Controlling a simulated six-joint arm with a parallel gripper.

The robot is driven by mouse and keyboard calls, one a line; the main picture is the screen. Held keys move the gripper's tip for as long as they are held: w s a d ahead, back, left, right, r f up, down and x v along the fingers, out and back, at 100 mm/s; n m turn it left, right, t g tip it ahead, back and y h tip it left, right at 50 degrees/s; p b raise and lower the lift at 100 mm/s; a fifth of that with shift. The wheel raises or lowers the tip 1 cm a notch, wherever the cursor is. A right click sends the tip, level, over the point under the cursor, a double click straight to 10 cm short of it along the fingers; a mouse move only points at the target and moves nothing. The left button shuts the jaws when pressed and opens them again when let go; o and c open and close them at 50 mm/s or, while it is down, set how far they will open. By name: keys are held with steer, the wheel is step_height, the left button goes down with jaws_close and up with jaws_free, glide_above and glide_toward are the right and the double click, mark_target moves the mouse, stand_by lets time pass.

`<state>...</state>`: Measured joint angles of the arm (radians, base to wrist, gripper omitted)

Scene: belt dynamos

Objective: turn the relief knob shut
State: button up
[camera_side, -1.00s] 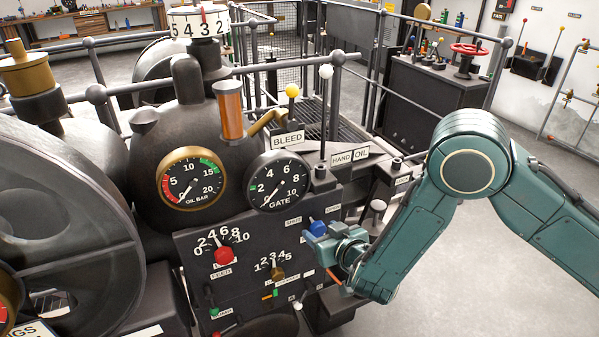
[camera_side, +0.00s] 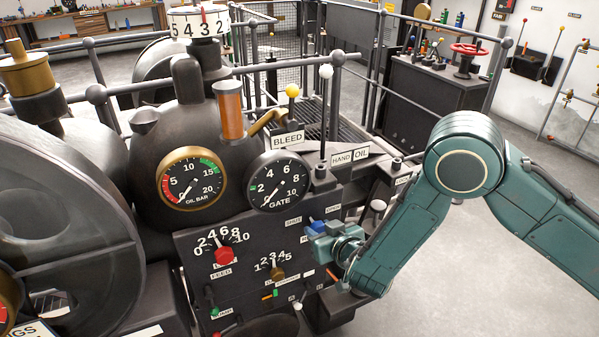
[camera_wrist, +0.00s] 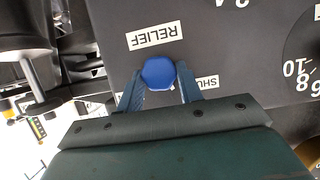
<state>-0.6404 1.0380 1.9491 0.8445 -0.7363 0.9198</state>
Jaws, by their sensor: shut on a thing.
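The relief knob is a blue knob (camera_wrist: 159,73) on the dark panel, beside a label reading RELIEF (camera_wrist: 155,36) in the wrist view. A partly covered label starting SHU (camera_wrist: 207,82) lies by the right finger. In the side view the blue knob (camera_side: 317,227) shows at the panel's upper right, partly hidden by my gripper. My gripper (camera_wrist: 161,84) is shut on the knob, one blue finger on each side of it. In the side view my gripper (camera_side: 322,238) reaches the panel from the right.
A red feed knob (camera_side: 223,256) and a brass knob (camera_side: 277,272) sit left of my gripper on the same panel. The GATE gauge (camera_side: 279,182) is above. A white-tipped lever (camera_side: 326,72) and a yellow-tipped lever (camera_side: 292,90) stand behind. Open floor lies to the right.

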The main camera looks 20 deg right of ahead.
steer(key=shift+a+n+h, duration=0.2)
steer(key=shift+n+h, duration=0.6)
steer(key=shift+n, duration=0.4)
steer(key=shift+a+f+n+h, duration=0.1)
steer(key=shift+n+h, duration=0.8)
steer(key=shift+n, duration=0.4)
steer(key=o, duration=1)
steer(key=shift+c, duration=0.2)
steer(key=v, duration=1.4)
steer(key=shift+f, duration=0.3)
